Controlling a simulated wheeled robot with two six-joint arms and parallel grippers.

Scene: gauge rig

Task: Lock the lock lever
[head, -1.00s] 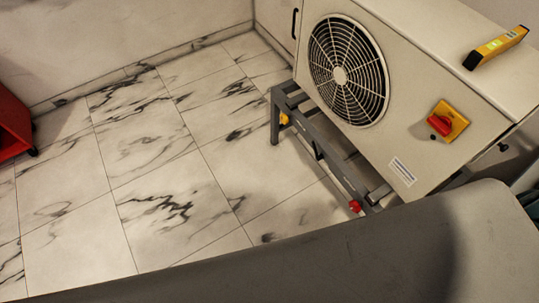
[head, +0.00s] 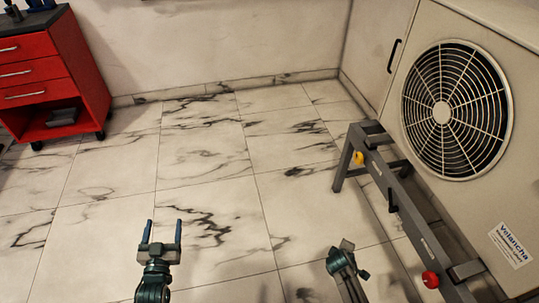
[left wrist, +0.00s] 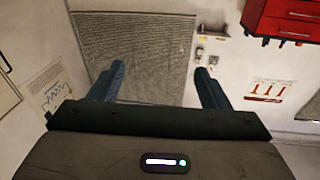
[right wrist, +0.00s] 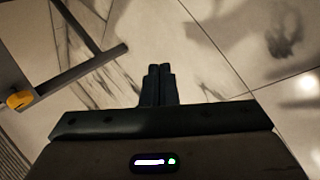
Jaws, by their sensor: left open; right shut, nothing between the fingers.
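No part that I can surely name as the lock lever shows. A red knob (head: 430,279) and a yellow knob (head: 358,157) sit on the grey frame (head: 400,205) beside the fan unit (head: 455,200). The yellow knob also shows in the right wrist view (right wrist: 19,99). My left gripper (head: 162,222) is open and empty over the floor, well left of the frame; its spread fingers show in the left wrist view (left wrist: 160,70). My right gripper (head: 342,250) is left of the red knob, apart from it. Its fingers are shut together in the right wrist view (right wrist: 159,70).
A red drawer cabinet (head: 45,75) stands at the back left. The marble-tiled floor (head: 200,165) between it and the frame is clear. The fan unit, with a white label (head: 511,245), fills the right side. A ribbed grey panel (left wrist: 135,50) shows in the left wrist view.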

